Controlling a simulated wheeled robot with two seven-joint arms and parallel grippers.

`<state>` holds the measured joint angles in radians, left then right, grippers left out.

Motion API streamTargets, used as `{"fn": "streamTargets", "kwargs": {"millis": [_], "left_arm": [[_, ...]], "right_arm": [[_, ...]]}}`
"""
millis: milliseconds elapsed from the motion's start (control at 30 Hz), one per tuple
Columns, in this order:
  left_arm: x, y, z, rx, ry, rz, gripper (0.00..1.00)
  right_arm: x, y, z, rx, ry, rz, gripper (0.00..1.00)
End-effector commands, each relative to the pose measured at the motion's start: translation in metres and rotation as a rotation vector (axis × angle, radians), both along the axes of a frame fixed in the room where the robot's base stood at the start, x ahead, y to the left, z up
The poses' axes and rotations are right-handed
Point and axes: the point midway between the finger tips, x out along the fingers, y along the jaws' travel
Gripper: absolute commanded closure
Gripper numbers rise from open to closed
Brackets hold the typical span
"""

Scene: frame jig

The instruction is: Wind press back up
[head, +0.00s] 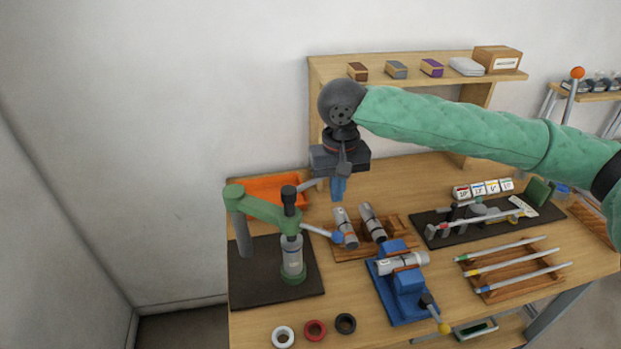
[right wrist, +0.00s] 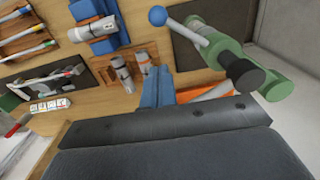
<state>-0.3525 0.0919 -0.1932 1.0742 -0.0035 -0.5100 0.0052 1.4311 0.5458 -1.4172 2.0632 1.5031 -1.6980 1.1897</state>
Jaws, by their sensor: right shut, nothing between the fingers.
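The green press (head: 265,212) stands on a dark mat (head: 248,268) at the left of the bench. Its black-topped ram (head: 289,195) is above a grey cylinder (head: 292,255) on the green base. The press lever ends in a blue ball (head: 337,238), pointing right and slightly down in the head view. In the right wrist view the blue ball (right wrist: 157,17) and the green press arm (right wrist: 225,47) show at the top. My right gripper (head: 338,196) has blue fingers, shut and empty, above the bench and above the blue ball, apart from it. My left gripper is not in view.
An orange tray (head: 262,187) lies behind the press. A wooden rack with grey cylinders (head: 372,224) and a blue clamp fixture (head: 388,300) stand right of it. Coloured rings (head: 315,330) lie at the front edge. A shelf (head: 400,80) stands behind my right arm.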

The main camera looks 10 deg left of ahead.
Motion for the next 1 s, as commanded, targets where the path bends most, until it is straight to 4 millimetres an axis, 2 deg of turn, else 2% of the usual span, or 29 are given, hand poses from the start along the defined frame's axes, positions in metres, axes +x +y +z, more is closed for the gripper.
{"fn": "streamTargets", "kwargs": {"millis": [467, 733, 1000], "left_arm": [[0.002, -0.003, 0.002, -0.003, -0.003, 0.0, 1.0], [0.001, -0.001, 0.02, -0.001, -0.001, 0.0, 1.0], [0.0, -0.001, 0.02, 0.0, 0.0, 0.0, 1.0]], "right_arm": [[0.001, 0.0, 0.001, 0.0, 0.0, 0.0, 1.0], [0.033, 0.012, 0.003, 0.0, 0.002, -0.002, 1.0], [0.04, 0.013, 0.0, 0.0, 0.0, 0.0, 1.0]]}}
